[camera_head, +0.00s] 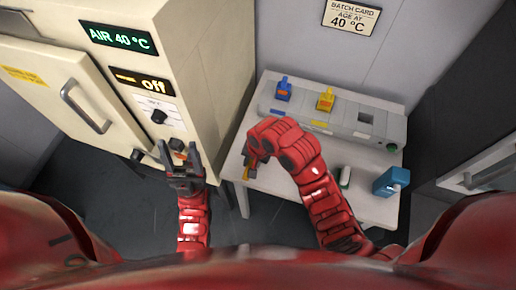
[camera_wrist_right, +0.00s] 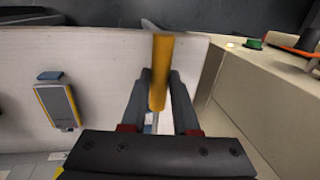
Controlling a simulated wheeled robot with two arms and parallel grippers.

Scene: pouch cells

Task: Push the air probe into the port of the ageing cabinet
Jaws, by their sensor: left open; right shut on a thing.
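The beige ageing cabinet (camera_head: 205,60) stands at the left of the head view, with a display reading AIR 40 °C (camera_head: 118,37) and one reading off (camera_head: 142,81). My left gripper (camera_head: 178,153) is open in front of the cabinet's lower front, its fingers pointing up. My right gripper (camera_head: 251,162) is shut on a yellow stick-like thing, apparently the air probe (camera_head: 247,172), near the left edge of the white table. The probe also shows between the fingers in the right wrist view (camera_wrist_right: 159,70). I cannot make out the port; my left gripper covers part of that area.
The cabinet's door (camera_head: 45,75) with handle is at the left.

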